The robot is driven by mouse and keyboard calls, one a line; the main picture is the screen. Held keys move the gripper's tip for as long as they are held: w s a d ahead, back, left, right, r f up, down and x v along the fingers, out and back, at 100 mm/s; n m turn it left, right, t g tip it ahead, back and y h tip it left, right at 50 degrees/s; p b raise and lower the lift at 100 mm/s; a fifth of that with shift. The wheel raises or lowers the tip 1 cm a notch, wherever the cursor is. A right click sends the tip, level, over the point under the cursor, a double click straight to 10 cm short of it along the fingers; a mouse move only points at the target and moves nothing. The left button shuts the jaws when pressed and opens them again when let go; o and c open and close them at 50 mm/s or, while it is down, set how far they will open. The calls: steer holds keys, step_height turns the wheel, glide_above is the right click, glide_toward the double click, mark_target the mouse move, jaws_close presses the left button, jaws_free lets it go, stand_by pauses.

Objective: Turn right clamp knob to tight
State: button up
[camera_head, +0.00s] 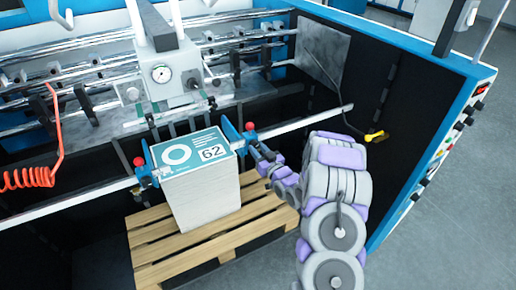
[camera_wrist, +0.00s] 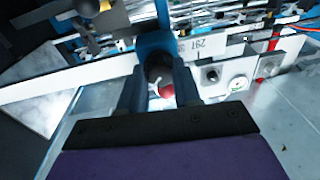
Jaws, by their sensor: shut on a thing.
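The right clamp (camera_head: 233,134) is a blue piece on the horizontal bar, at the right of the paper stack (camera_head: 205,190). Its red knob (camera_head: 250,126) shows just above my gripper (camera_head: 262,150), which reaches in from the right. In the wrist view, the red knob (camera_wrist: 164,88) sits between the two dark fingers of my gripper (camera_wrist: 160,82), which is shut on it. The fingers hide the knob's sides, and its turn angle cannot be told. The left clamp's red knob (camera_head: 139,161) stands at the stack's left edge.
The stack, with a teal top sheet marked 62, stands on a wooden pallet (camera_head: 160,245). The metal bar (camera_head: 300,121) runs past the clamps. A gauge (camera_head: 161,74) and rollers are behind. A yellow-handled tool (camera_head: 376,136) is at the right; an orange coiled hose (camera_head: 28,179) hangs left.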

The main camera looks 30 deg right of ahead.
steer(key=m, duration=0.3)
steer(key=m+p, duration=0.1)
steer(key=m, duration=0.1)
steer(key=shift+r, duration=0.3)
steer(key=shift+m+h, duration=0.5)
steer(key=shift+m, duration=1.6)
steer(key=o, duration=1.1)
steer(key=shift+f, duration=0.25)
steer(key=shift+c, duration=0.2)
steer(key=shift+s, duration=0.1)
steer(key=s+f+p, duration=0.1)
steer(key=s, duration=1.6)
steer(key=shift+d+f+p, duration=0.3)
steer(key=shift+d+p, duration=0.05)
steer(key=shift+d, duration=0.05)
